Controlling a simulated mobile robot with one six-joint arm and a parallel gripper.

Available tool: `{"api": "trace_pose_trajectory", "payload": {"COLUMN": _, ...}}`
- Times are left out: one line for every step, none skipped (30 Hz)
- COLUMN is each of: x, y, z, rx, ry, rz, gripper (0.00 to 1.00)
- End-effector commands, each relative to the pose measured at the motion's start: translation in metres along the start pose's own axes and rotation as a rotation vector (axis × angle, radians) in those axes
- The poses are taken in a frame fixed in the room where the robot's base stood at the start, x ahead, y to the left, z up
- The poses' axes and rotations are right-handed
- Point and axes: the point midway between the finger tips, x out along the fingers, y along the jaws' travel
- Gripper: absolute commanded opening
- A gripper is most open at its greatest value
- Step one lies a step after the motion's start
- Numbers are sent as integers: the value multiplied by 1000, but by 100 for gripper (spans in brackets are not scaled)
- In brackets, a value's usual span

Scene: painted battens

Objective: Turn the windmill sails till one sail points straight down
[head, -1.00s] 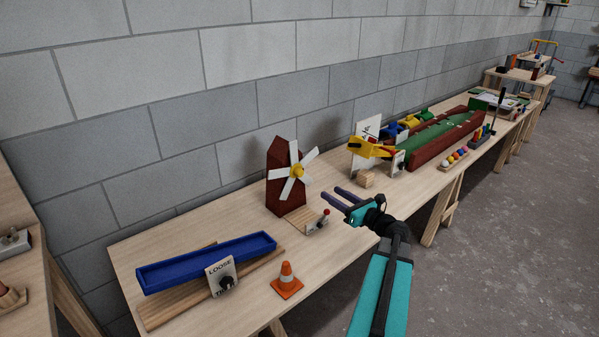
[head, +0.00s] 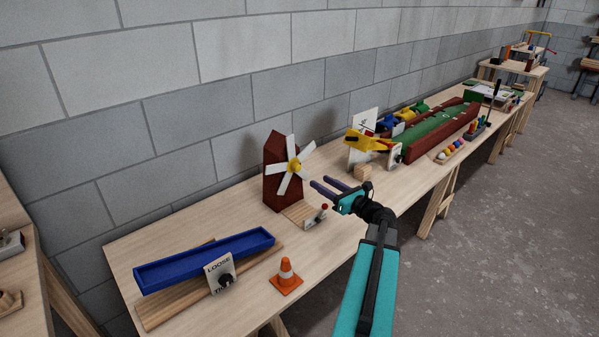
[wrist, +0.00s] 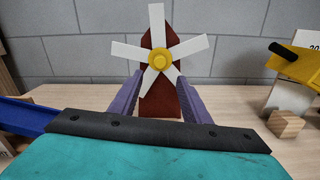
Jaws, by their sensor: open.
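The windmill has a dark red-brown body (head: 270,186) and stands on the bench near the wall. Its several white sails (head: 283,185) spread from a yellow hub (head: 294,166). In the wrist view one sail (wrist: 157,22) points almost straight up. Two lower sails slant down, one to the left (wrist: 150,80) and one to the right, with the red body showing between them. My gripper (head: 319,181) is open and empty, in front of the windmill and to its right. In the wrist view its purple fingers flank the windmill's lower part; I see no clear contact.
A small lever with a red knob (head: 324,207) stands before the windmill. A wooden block (head: 363,172) and a yellow device (head: 368,143) are to the right. A blue tray (head: 205,262), a LOOSE/TIGHT knob plate (head: 220,273) and an orange cone (head: 286,275) are at front left.

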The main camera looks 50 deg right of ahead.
Motion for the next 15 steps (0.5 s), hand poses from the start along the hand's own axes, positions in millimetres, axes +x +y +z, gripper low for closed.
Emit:
{"api": "trace_pose_trajectory", "payload": {"x": 7, "y": -1, "z": 0, "rx": 0, "ry": 0, "rz": 1, "gripper": 43}}
{"api": "trace_pose_trajectory", "payload": {"x": 11, "y": -1, "z": 0, "rx": 0, "ry": 0, "rz": 1, "gripper": 43}}
{"api": "trace_pose_trajectory", "payload": {"x": 16, "y": -1, "z": 1, "rx": 0, "ry": 0, "rz": 0, "gripper": 43}}
{"api": "trace_pose_trajectory", "payload": {"x": 20, "y": -2, "z": 1, "rx": 0, "ry": 0, "rz": 1, "gripper": 43}}
{"api": "trace_pose_trajectory", "payload": {"x": 24, "y": -2, "z": 1, "rx": 0, "ry": 0, "rz": 1, "gripper": 43}}
{"api": "trace_pose_trajectory", "payload": {"x": 30, "y": -2, "z": 1, "rx": 0, "ry": 0, "rz": 1, "gripper": 43}}
{"api": "trace_pose_trajectory", "payload": {"x": 34, "y": -2, "z": 1, "rx": -1, "ry": 1, "rz": 0, "gripper": 43}}
{"api": "trace_pose_trajectory", "payload": {"x": 38, "y": -2, "z": 0, "rx": -1, "ry": 1, "rz": 0, "gripper": 43}}
{"api": "trace_pose_trajectory", "payload": {"x": 44, "y": -2, "z": 1, "rx": -1, "ry": 1, "rz": 1, "gripper": 43}}
{"api": "trace_pose_trajectory", "payload": {"x": 49, "y": -2, "z": 0, "rx": -1, "ry": 1, "rz": 1, "gripper": 43}}
{"api": "trace_pose_trajectory", "payload": {"x": 53, "y": -2, "z": 0, "rx": -1, "ry": 1, "rz": 0, "gripper": 43}}
{"api": "trace_pose_trajectory", "payload": {"x": 59, "y": -2, "z": 0, "rx": -1, "ry": 1, "rz": 0, "gripper": 43}}
{"api": "trace_pose_trajectory", "payload": {"x": 63, "y": -2, "z": 0, "rx": -1, "ry": 1, "rz": 0, "gripper": 43}}
{"api": "trace_pose_trajectory", "payload": {"x": 67, "y": -2, "z": 1, "rx": -1, "ry": 0, "rz": 0, "gripper": 43}}
{"api": "trace_pose_trajectory", "payload": {"x": 73, "y": -2, "z": 1, "rx": -1, "ry": 0, "rz": 0, "gripper": 43}}
